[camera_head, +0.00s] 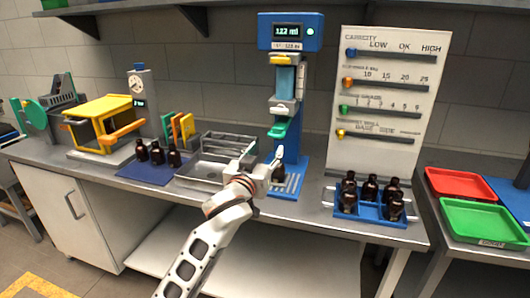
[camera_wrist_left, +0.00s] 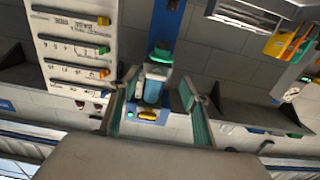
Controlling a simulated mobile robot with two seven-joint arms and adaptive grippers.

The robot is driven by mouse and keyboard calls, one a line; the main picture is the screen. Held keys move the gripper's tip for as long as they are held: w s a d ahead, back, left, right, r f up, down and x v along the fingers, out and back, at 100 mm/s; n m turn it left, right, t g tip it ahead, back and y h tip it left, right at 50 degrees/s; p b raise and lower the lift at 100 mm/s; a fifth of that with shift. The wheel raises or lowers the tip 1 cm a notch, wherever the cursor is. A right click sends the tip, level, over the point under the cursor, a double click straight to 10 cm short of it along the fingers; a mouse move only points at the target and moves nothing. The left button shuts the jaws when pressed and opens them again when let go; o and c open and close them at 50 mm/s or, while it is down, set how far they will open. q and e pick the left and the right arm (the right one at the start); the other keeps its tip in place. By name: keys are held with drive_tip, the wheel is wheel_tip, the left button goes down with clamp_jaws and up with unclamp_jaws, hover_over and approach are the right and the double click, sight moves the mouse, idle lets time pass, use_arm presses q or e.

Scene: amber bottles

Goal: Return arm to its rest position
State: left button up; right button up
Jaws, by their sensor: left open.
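My left gripper (camera_head: 277,168) is at the front of the blue filling machine (camera_head: 290,105), above the bench. In the left wrist view its two fingers (camera_wrist_left: 155,112) are spread wide with nothing between them. That view is upside down and shows the machine's blue and green parts (camera_wrist_left: 153,88) beyond the fingers. Three amber bottles (camera_head: 157,153) stand on a blue mat at left. Several more (camera_head: 369,188) stand in a blue rack at right. My right gripper is not in view.
A metal tray (camera_head: 205,170) lies left of the gripper. A yellow-framed machine (camera_head: 103,122) stands further left. A white slider board (camera_head: 385,100) stands behind the rack. Red (camera_head: 460,183) and green (camera_head: 484,221) trays lie at right. Open space lies before the bench.

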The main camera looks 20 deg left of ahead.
use_arm(q)
drive_tip(key=shift+f, duration=0.1)
drive_tip(key=s+f+m+g, duration=0.1)
drive_tip(key=s+f, duration=0.2)
drive_tip(key=f, duration=0.4)
drive_tip(key=s+f+g, duration=0.1)
drive_tip(key=s+f, duration=0.1)
drive_tip(key=f, duration=0.6)
drive_tip(key=s+a+f+m+g+h, duration=0.2)
drive_tip(key=s+f+g, duration=0.3)
drive_tip(key=s+f, duration=2.3)
drive_tip(key=s+m, duration=0.1)
drive_tip(key=s, duration=0.1)
drive_tip(key=shift+s+a+f, duration=0.15)
drive_tip(key=shift+s+f, duration=0.15)
drive_tip(key=shift+s, duration=0.1)
